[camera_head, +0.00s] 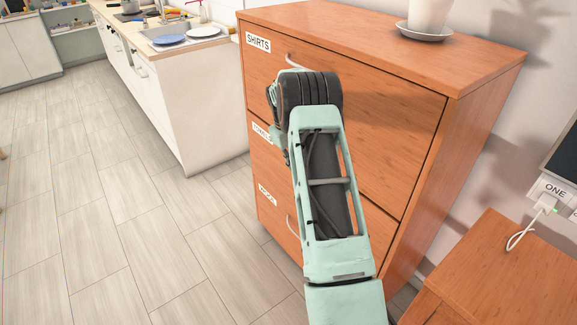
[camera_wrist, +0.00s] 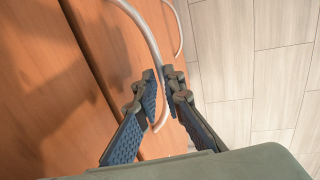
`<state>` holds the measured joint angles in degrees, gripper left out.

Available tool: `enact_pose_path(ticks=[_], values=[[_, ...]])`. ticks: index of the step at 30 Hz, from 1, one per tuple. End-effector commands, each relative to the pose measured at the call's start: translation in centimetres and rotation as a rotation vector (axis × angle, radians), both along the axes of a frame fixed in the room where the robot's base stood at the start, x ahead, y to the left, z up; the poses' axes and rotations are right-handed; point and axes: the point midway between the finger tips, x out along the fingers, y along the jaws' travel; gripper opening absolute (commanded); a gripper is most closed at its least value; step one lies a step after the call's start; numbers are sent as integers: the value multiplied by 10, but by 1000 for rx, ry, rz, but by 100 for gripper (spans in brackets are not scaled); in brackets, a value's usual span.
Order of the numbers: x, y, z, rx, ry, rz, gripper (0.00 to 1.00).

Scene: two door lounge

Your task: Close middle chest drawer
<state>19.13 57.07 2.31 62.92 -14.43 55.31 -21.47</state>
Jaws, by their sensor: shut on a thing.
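An orange wooden chest (camera_head: 465,150) with a top, middle and bottom drawer stands in front of me. My arm crosses its front and hides most of the middle drawer, whose label (camera_head: 262,133) partly shows at the left. In the wrist view, a pale curved handle (camera_wrist: 137,18) passes between the fingers of my gripper (camera_wrist: 160,90), which is shut on it. It appears to be the middle drawer's handle; a lower handle (camera_wrist: 178,38) is beside it. My fingertips are hidden in the head view. How far the middle drawer stands out I cannot tell.
The top drawer is labelled SHIRTS (camera_head: 258,42). A white pot on a saucer (camera_head: 425,33) stands on the chest. A wooden cabinet (camera_head: 500,275) with a charger above it is at the right. The kitchen counter (camera_head: 150,90) is at the back left; the tiled floor (camera_head: 110,230) is clear.

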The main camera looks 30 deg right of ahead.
Motion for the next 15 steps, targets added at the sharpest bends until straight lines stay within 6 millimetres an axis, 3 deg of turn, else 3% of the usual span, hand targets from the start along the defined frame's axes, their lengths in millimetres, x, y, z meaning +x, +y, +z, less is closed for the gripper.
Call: enact_pose_path(ticks=[13, 14, 15], values=[[1, -2, 0, 1, 0, 0, 0], [1, -2, 0, 1, 0, 0, 12], [1, -2, 0, 1, 0, 0, 16]])
